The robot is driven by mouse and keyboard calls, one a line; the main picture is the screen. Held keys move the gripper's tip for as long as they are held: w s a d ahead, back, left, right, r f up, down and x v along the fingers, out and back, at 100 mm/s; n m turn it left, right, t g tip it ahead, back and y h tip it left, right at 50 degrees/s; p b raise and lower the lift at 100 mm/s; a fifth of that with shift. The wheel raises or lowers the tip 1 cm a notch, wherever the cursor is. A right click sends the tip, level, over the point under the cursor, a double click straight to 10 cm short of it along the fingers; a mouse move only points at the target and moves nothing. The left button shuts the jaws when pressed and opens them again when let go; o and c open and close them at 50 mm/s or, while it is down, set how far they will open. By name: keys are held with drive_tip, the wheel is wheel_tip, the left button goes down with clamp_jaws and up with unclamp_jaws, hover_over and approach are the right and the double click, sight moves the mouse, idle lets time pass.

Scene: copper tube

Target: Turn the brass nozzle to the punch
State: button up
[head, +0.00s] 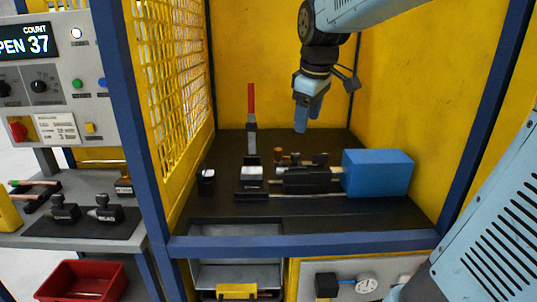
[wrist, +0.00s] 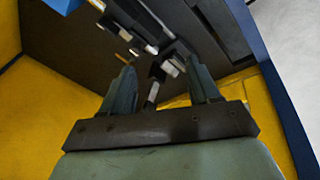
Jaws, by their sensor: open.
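My gripper (head: 301,129) hangs fingers-down inside the yellow booth, above and apart from the dark machine (head: 306,180) on the black bench. In the wrist view my gripper (wrist: 162,68) has its two fingers spread, with nothing held between them. A small brass-coloured piece (head: 279,154), perhaps the nozzle, sits on top of the machine, below and left of my fingertips. A small brass-coloured spot (wrist: 125,35) also shows in the wrist view, beyond the left finger. Which way the nozzle points cannot be told. I cannot tell which part is the punch.
A blue box (head: 378,173) stands at the machine's right end. A red-handled lever (head: 251,105) rises at its back left. Yellow mesh (head: 173,80) and blue posts enclose the booth. The bench's front right is clear.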

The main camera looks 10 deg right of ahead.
drive_tip(key=w+f+n+g, duration=0.2)
drive_tip(key=w+n, duration=0.4)
drive_tip(key=w, duration=0.7)
drive_tip(key=n+g, duration=0.1)
drive_tip(key=n, duration=0.7)
hover_over(277, 149)
wheel_tip(277, 149, down, 8)
wheel_tip(277, 149, down, 13)
drive_tip(key=shift+w+d, duration=0.15)
drive_tip(key=shift+c, duration=0.4)
drive_tip(key=c, duration=1)
clamp_jaws()
